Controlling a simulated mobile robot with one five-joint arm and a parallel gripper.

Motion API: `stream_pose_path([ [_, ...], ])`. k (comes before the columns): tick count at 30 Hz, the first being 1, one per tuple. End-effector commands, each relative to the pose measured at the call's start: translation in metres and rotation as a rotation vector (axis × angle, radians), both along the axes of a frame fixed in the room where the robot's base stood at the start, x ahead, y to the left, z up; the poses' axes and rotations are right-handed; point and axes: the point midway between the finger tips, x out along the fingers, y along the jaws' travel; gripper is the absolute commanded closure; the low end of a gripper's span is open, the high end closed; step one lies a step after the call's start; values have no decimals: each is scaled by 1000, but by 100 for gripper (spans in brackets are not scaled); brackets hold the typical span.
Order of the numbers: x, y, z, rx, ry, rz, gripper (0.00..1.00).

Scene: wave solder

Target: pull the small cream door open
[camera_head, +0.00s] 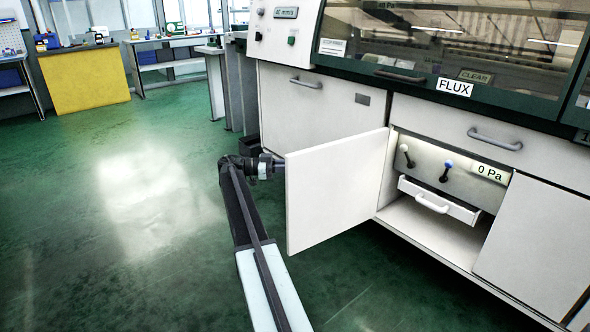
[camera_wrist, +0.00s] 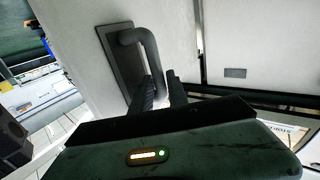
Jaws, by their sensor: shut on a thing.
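The small cream door (camera_head: 334,190) stands swung out from the cabinet under the FLUX label, with its compartment exposed. In the wrist view the door face (camera_wrist: 90,40) carries a dark bar handle (camera_wrist: 147,50) on a dark plate. My gripper (camera_wrist: 163,88) is shut on the handle, with its fingers at the handle's lower end. In the head view my arm reaches up to the far side of the door, and the door hides the handle and fingertips.
Inside the compartment are a panel reading 0 Pa (camera_head: 489,172), two small levers and a white drawer (camera_head: 438,200). A closed cabinet panel (camera_head: 313,112) is behind the door. Green floor (camera_head: 150,230) is clear at the left. A yellow cabinet (camera_head: 85,80) stands far back.

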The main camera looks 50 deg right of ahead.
Motion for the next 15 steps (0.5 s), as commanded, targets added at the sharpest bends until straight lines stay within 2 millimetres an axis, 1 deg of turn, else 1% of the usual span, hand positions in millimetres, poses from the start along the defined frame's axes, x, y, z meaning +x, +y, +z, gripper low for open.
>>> stream_pose_path([
  [1, 1, 5, 3, -6, 5, -3, 100],
  [2, 0, 3, 3, -6, 5, -5, 72],
  [3, -2, 1, 3, -6, 5, -8, 61],
  [4, -3, 0, 3, -6, 5, -10, 59],
  [15, -8, -6, 3, -6, 5, -15, 59],
])
